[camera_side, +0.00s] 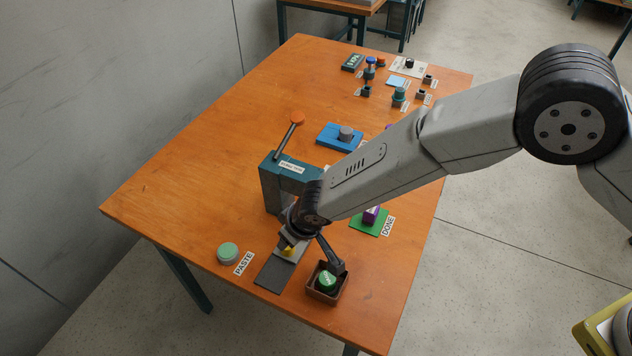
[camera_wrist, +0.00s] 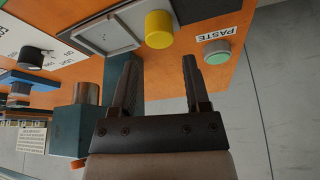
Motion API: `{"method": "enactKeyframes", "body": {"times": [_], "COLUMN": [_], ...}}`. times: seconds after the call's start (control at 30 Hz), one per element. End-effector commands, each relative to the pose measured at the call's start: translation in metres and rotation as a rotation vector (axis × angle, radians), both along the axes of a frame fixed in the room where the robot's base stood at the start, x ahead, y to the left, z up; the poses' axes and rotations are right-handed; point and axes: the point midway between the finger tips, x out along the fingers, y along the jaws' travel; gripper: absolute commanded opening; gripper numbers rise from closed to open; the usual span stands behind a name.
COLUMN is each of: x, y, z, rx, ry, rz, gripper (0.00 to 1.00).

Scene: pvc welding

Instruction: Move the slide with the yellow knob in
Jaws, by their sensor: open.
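The yellow knob (camera_wrist: 159,29) stands up from the slide, just beyond my fingertips in the wrist view and roughly centred between them. In the side view the knob (camera_side: 290,251) is partly hidden under my gripper. The slide (camera_wrist: 104,33) is a light grey plate with a shallow framed recess; in the side view it lies on a dark grey track (camera_side: 268,276) in front of the teal press (camera_side: 286,172). My gripper (camera_wrist: 160,62) is open and empty, its two dark fingers apart. In the side view my gripper (camera_side: 290,240) is low over the slide.
A green PASTE button (camera_side: 228,253) is left of the track. A brown box (camera_side: 325,296) with a green-topped item (camera_side: 327,281) is close on the right. A green DONE mat (camera_side: 368,224) and a blue block (camera_side: 338,137) lie farther back. The table's left side is clear.

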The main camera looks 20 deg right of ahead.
Motion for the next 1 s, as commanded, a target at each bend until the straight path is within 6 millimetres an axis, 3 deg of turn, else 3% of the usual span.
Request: {"method": "enactKeyframes", "body": {"times": [0.5, 1.0], "x": [0.016, 0.019], "y": [0.009, 0.011], "z": [-0.045, -0.052], "rx": [-0.001, 0.000], "ry": [0.001, 0.000], "rz": [0.000, 0.000], "gripper": [0.60, 0.60]}}
